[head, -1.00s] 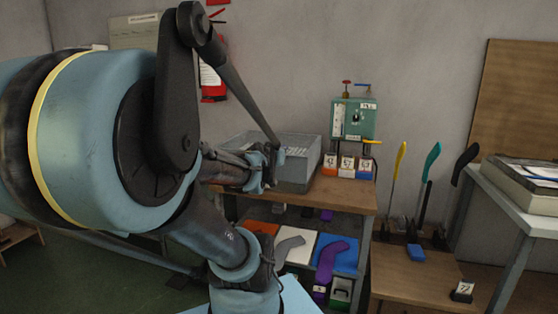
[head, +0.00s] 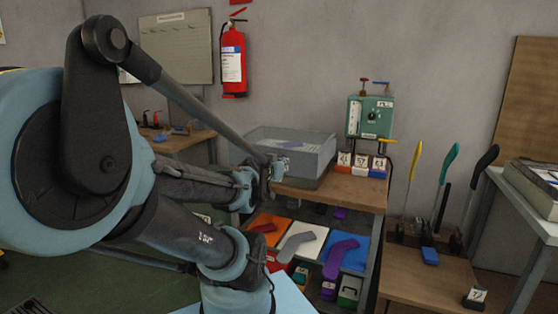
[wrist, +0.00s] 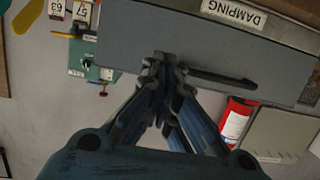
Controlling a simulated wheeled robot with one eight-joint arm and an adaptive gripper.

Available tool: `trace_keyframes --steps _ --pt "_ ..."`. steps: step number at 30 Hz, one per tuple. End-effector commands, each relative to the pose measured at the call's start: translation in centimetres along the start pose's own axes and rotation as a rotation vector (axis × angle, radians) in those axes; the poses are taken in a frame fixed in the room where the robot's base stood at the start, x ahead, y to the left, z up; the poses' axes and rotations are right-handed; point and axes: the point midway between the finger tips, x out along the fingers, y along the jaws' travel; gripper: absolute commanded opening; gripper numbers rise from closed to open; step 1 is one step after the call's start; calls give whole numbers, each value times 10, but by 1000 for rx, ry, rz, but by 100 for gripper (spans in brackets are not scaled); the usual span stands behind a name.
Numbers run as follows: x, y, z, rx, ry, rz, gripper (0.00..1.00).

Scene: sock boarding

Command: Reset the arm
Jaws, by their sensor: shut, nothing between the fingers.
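My gripper (wrist: 168,68) shows in the wrist view with its two fingers together and nothing between them. Its fingertips are in front of the grey bin (wrist: 230,45), which has a DAMPING label and appears upside down there; I cannot tell whether they touch it. In the head view my arm fills the left side and reaches right toward the grey bin (head: 315,165) on the wooden bench. The fingers are too small to make out in the head view.
Below the bench lie grey (head: 296,243) and purple (head: 340,258) sock shapes on white and blue boards. Upright-handled tools (head: 447,165) stand farther right. A fire extinguisher (head: 233,65) hangs on the wall.

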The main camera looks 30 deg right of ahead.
Motion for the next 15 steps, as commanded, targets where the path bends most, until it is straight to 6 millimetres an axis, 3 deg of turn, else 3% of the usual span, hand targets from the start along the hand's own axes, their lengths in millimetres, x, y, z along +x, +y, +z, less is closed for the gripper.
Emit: trace_keyframes --steps 9,15 --pt "1 7 4 4 -4 17 0" --pt "-4 -6 23 -23 -93 -2 0"
